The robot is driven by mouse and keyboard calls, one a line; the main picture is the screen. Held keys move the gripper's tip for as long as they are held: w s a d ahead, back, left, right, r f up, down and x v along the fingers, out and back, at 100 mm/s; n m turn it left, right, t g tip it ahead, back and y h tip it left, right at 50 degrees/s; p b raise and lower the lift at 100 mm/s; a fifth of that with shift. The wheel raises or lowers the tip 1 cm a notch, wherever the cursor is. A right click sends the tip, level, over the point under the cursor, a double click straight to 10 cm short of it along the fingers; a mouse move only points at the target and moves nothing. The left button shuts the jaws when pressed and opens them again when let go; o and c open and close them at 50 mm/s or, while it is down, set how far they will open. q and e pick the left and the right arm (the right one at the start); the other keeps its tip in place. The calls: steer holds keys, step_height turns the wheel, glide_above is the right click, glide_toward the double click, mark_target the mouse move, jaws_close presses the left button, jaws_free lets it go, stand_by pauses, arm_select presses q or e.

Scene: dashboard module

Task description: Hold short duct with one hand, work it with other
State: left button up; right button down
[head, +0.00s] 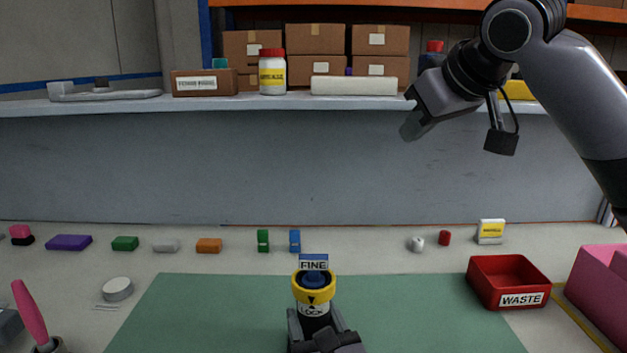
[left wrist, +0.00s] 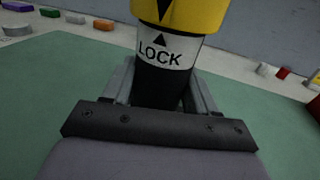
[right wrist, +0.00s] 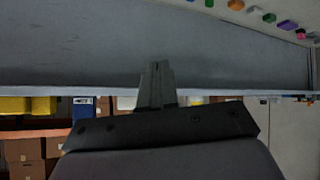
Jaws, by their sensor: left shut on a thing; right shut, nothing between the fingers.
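The short duct (head: 314,289) stands upright above the green mat, with a yellow ring, a white band reading LOCK, a blue top and a FINE label. My left gripper (head: 318,325) is shut on its dark lower part; the left wrist view shows the duct (left wrist: 168,52) between the fingers, with black triangles on the yellow ring and on the white band. My right gripper (head: 408,132) is raised at the upper right, in front of the shelf and well away from the duct. In the right wrist view its fingers (right wrist: 157,82) are shut together and empty.
A red WASTE bin (head: 508,283) stands right of the green mat (head: 210,315), with a pink bin (head: 600,285) beyond it. Several small coloured blocks line the table's back. A shelf (head: 200,105) with boxes and a jar hangs behind. The mat around the duct is clear.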

steer(key=s+a+f+g+h, duration=0.2)
steer(key=s+a+f+g, duration=0.5)
steer(key=s+a+f, duration=0.4)
steer(key=x, duration=0.8)
steer(key=shift+s+d, duration=0.15)
steer(key=shift+d, duration=0.5)
steer(key=shift+a+f, duration=0.1)
steer(key=shift+a, duration=0.05)
